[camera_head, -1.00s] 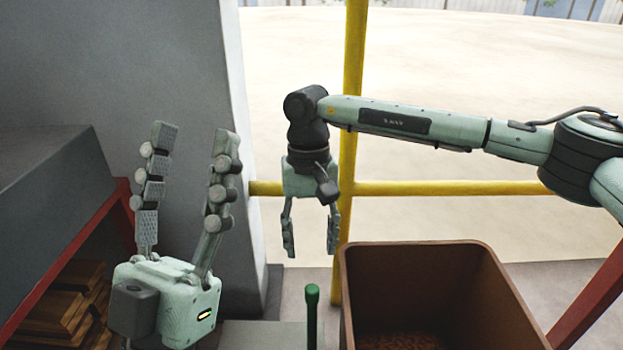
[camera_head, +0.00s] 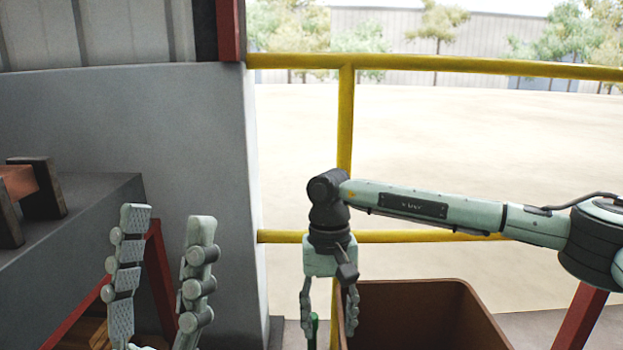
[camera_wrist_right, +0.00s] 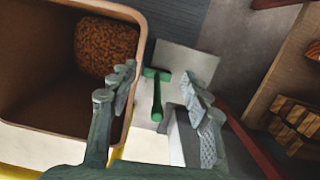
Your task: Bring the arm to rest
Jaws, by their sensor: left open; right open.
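My right gripper (camera_head: 329,315) hangs fingers-down from its arm at the centre right of the head view. Its fingers are spread and nothing is between their tips. In the right wrist view its open fingers (camera_wrist_right: 158,85) frame a green T-shaped handle (camera_wrist_right: 157,98), which looks apart from both. The handle's top (camera_head: 313,328) shows in the head view, partly hidden by a finger. My left gripper (camera_head: 168,215) points up at the lower left of the head view, open and empty, its base cut off by the bottom edge.
A brown bin (camera_head: 420,305), holding brown granules (camera_wrist_right: 105,48), stands close beside my right gripper. A yellow railing (camera_head: 480,66) runs behind. A grey wall (camera_head: 170,140) and a dark shelf top (camera_head: 95,205) with a red frame stand at the left.

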